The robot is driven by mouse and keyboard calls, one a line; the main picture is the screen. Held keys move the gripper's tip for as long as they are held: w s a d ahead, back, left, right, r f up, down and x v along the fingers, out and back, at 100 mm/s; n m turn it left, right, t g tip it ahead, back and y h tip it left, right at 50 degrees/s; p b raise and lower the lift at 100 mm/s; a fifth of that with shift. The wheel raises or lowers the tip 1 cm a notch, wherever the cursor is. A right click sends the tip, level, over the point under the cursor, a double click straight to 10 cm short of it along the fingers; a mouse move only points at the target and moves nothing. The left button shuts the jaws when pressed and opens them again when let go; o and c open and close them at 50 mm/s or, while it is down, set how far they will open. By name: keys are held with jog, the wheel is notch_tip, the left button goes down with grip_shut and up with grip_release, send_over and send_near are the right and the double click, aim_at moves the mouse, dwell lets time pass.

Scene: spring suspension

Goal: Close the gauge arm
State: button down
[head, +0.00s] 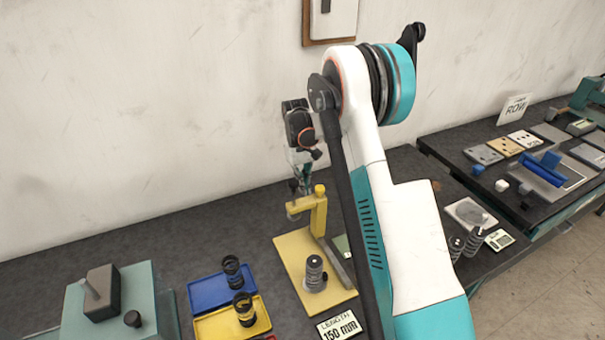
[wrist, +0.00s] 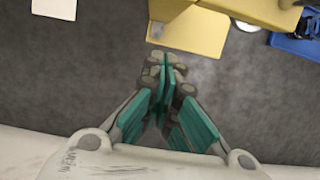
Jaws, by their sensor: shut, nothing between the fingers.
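The yellow gauge stands on a yellow base plate (head: 300,255) in the head view, with an upright post (head: 319,215) and a short yellow gauge arm (head: 299,206) reaching left from its top. A grey spring (head: 315,272) stands upright on the plate, in front of the post. My gripper (head: 300,188) is shut and empty, behind the gauge arm in the head view; whether it touches cannot be told. In the wrist view my gripper (wrist: 167,65) points at the edge of a yellow gauge part (wrist: 190,32). My arm hides the gauge's right side.
Left of the gauge are a blue tray (head: 210,293) and a yellow tray (head: 225,325), each with a dark spring, and a green-grey block fixture (head: 80,320). A "LENGTH 150 mm" card (head: 339,326) lies in front. The wall (head: 120,120) is close behind; the bench between is clear.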

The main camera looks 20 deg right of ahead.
aim_at(310, 196)
jog(key=shift+s+f, duration=0.2)
jog(key=shift+s, duration=0.85)
jog(key=shift+s+f, duration=0.2)
jog(key=shift+s, duration=0.85)
jog(key=shift+s, duration=0.1)
jog(key=s+b, duration=0.3)
jog(key=s, duration=1.2)
